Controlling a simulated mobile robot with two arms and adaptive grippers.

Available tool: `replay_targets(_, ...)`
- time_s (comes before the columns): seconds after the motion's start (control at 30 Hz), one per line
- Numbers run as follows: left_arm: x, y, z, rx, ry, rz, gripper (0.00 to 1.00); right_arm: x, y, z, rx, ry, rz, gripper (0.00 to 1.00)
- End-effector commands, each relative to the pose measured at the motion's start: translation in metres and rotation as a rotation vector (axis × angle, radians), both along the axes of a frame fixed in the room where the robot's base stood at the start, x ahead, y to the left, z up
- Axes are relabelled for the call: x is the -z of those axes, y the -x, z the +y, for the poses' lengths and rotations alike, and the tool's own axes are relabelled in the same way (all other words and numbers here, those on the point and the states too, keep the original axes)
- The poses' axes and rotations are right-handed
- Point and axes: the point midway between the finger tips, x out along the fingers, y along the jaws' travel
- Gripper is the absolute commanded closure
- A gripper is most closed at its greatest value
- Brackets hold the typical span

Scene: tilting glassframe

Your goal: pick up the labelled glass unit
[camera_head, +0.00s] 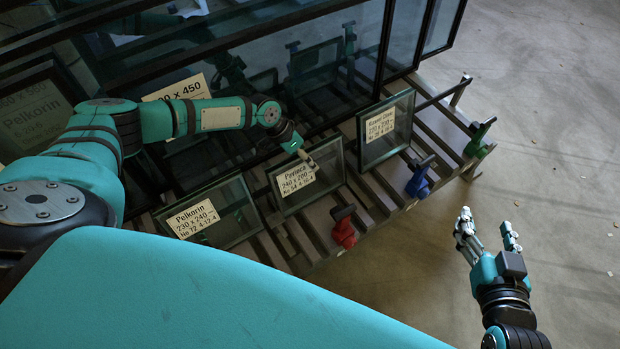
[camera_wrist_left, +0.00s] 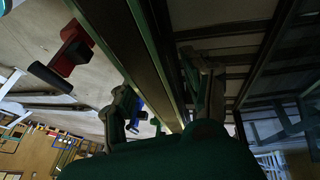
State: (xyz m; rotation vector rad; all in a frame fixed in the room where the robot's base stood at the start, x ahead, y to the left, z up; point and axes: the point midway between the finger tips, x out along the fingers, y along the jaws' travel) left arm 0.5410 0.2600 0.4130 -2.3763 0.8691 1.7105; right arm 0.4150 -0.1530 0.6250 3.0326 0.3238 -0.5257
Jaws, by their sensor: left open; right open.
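Three small framed glass units with cream labels lean in a row on the slatted rack: one marked "Pelkorin" (camera_head: 236,222), a middle one that seems to read "Povioca" (camera_head: 328,164), and a right one with a blurred name (camera_head: 399,112). My left gripper (camera_head: 307,158) is at the top edge of the middle unit, by its label. In the left wrist view its open fingers (camera_wrist_left: 163,88) lie on either side of a long frame edge (camera_wrist_left: 142,55); contact cannot be told. My right gripper (camera_head: 488,236) is open and empty over the floor at the right.
Red (camera_head: 343,228), blue (camera_head: 418,178) and green (camera_head: 478,138) clamps stand along the rack's front edge. Larger dark-framed panes (camera_head: 330,50) stand behind the row. A bigger "Pelkorin" pane (camera_head: 38,115) is at the far left.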

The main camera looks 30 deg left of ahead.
Motion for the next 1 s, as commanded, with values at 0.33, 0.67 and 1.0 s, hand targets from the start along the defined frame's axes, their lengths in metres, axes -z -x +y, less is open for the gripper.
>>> replay_targets(0.33,0.0020,-0.0008,-0.0011,0.000,0.000,-0.001,0.55,-0.0044,-0.0020,0.0012,-0.001,-0.006,-0.024,0.39)
replay_targets(0.67,0.0021,-0.0005,-0.0009,0.000,0.000,0.000,0.98,-0.0041,-0.0020,0.0011,-0.001,-0.005,-0.022,0.39)
replay_targets(1.0,-0.0008,-0.0028,-0.0016,-0.002,0.003,-0.006,1.00,-0.0042,-0.0020,0.0011,-0.001,-0.005,-0.022,0.39)
